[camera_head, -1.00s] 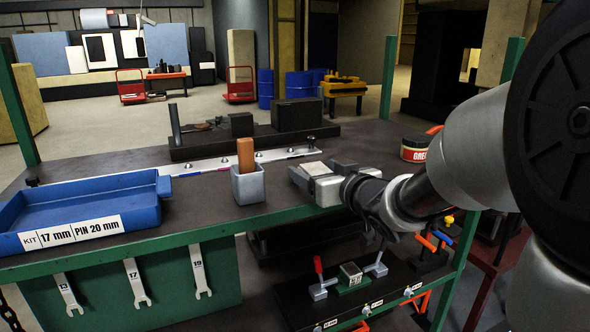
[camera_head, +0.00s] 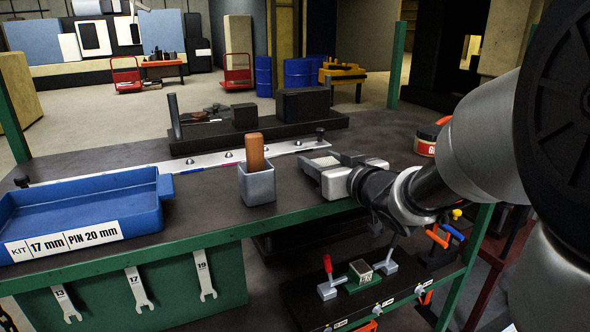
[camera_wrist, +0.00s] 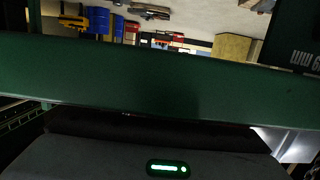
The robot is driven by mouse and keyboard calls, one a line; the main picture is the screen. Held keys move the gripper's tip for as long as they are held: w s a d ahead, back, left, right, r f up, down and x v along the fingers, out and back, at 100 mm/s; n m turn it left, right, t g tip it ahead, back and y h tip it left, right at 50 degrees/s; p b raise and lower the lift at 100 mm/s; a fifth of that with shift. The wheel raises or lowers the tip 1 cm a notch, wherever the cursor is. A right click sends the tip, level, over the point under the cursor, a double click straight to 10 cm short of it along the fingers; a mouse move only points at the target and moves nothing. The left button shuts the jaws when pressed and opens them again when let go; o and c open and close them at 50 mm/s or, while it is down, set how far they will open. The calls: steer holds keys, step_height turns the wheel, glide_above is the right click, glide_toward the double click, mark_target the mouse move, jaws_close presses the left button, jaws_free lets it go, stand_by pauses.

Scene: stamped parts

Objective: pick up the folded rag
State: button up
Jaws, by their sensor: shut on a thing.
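My gripper (camera_head: 334,160) is over the dark bench top, right of the grey cup, with its fingers pointing away from my arm. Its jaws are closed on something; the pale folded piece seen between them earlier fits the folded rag. I cannot make out the rag clearly now, as the fingers and gripper body hide it. In the wrist view the rag does not show; a dark housing with a green light fills the bottom.
A grey cup (camera_head: 257,188) holding a brown block (camera_head: 255,151) stands just left of my gripper. A blue tray (camera_head: 141,226) lies at the left. A dark fixture (camera_head: 212,138) stands at the back. The green bench edge (camera_wrist: 150,80) crosses the wrist view.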

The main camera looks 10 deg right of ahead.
step_height(320, 180, up, 10)
steer(key=p, duration=1)
